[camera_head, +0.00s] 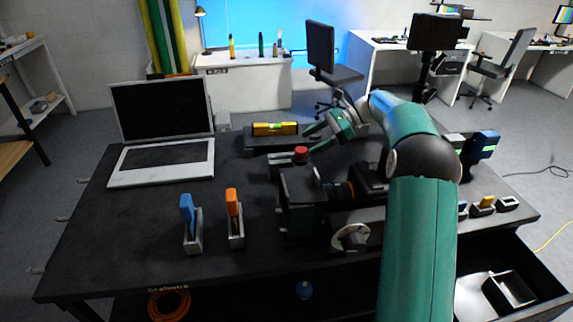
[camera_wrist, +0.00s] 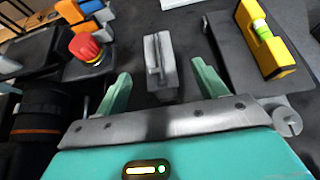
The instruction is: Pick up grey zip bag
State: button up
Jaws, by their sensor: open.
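I cannot clearly identify a grey zip bag. A small grey block-like object with a raised ridge (camera_wrist: 158,52) lies on the black table in the wrist view, ahead of and between my fingers; I cannot tell if it is the bag. My gripper (camera_wrist: 160,72) is open, with one teal finger on each side and nothing seen held. In the head view my gripper (camera_head: 317,134) is above the table's far side, pointing left near the yellow level. The arm hides part of the table's right side.
A yellow level (camera_head: 274,129) rests on a dark slab. A red button (camera_head: 301,154) and a black camera (camera_head: 300,205) stand near my gripper. A laptop (camera_head: 160,160) is open at left. Blue (camera_head: 188,215) and orange (camera_head: 233,205) tools stand in grey holders. A drawer (camera_head: 545,270) is open at right.

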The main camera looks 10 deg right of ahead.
aim_at(289, 155)
jog(key=x, duration=0.2)
jog(key=shift+a+f, duration=0.25)
jog(key=shift+a, duration=0.1)
jog(key=x, duration=0.6)
jog(key=shift+s+f, duration=0.1)
jog(key=shift+s, duration=0.05)
jog(key=c, duration=1.2)
